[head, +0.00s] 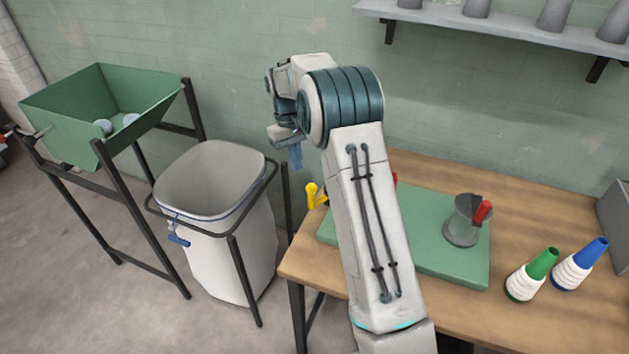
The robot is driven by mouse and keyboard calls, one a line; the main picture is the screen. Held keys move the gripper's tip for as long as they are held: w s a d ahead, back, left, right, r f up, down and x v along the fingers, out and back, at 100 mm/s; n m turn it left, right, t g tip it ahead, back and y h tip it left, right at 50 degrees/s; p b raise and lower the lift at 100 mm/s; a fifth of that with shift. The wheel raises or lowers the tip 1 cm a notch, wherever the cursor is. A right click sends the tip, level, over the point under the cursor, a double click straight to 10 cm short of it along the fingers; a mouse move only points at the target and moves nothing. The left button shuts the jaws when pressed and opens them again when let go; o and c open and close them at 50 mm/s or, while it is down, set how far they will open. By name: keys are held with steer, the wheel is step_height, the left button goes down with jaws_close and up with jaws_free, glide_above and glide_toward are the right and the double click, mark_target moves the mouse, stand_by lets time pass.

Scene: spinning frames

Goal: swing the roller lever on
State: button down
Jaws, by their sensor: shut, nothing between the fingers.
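My gripper (295,158) points down with its blue fingers shut and empty. It appears in front of the wall, above and left of the table's left corner, apart from the levers. A yellow handle (312,194) stands at the left end of the green machine bed (455,275). A red handle (483,211) leans against a grey cup-shaped part (461,228) at the bed's right. A bit of red (395,179) shows behind my arm. I cannot tell which of these is the roller lever. My arm hides the middle of the bed and any rollers there.
Green-topped and blue-topped white bobbins (527,276) (578,265) stand on the wooden table (450,172) at right. A grey bin (215,240) in a black frame and a green hopper (75,125) stand left. A shelf (500,22) with grey cones hangs on the wall.

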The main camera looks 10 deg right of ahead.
steer(key=s+d+f+p, duration=0.1)
steer(key=s+f, duration=0.3)
steer(key=s, duration=0.1)
steer(key=shift+d+f, duration=0.15)
steer(key=shift+d, duration=0.05)
